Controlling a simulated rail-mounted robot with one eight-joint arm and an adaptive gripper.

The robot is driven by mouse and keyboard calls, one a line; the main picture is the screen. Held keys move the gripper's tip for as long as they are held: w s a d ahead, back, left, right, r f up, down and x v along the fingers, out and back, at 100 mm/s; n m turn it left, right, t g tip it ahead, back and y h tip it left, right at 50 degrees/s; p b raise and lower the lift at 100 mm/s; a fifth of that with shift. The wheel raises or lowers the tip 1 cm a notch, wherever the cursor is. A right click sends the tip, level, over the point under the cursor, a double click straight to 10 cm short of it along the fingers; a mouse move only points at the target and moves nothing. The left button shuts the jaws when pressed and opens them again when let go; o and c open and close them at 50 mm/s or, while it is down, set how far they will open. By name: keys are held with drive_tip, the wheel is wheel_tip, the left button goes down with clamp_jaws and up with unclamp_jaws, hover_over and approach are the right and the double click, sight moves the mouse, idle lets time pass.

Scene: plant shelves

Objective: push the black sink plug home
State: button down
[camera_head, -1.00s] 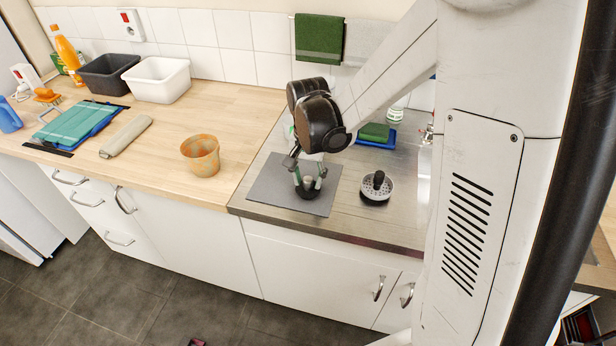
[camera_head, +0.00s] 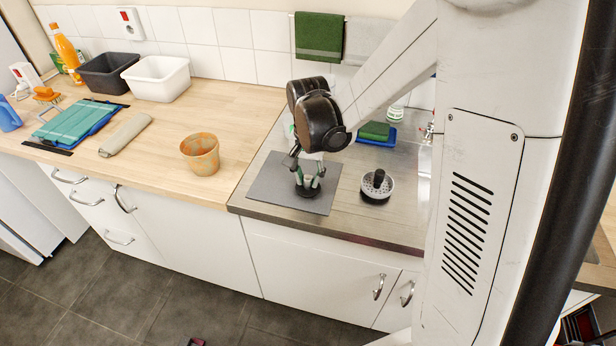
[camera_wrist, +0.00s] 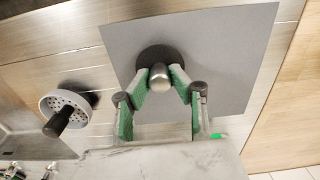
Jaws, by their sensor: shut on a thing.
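The black sink plug (camera_head: 308,193) is a round dark disc lying flat on the grey mat (camera_head: 268,190). In the wrist view the plug (camera_wrist: 153,53) shows its rounded metal knob (camera_wrist: 160,76) standing up from it. My gripper (camera_head: 308,182) points down over the plug. In the wrist view my gripper (camera_wrist: 163,80) has its green-padded fingers on both sides of the knob, shut on it. The plug rests on the mat or is very close to it. A drain hole is not clearly visible.
A perforated strainer (camera_head: 378,187) with a black upright handle stands right of the mat. A terracotta pot (camera_head: 201,155) stands on the wooden worktop to the left. A blue tray with a green sponge (camera_head: 375,132) lies behind. Part of a sink (camera_wrist: 22,125) shows in the wrist view.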

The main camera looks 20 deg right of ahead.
sight(308, 177)
drive_tip(key=shift+r, duration=0.15)
drive_tip(key=shift+r+p, duration=1.8)
drive_tip(key=shift+r, duration=1.35)
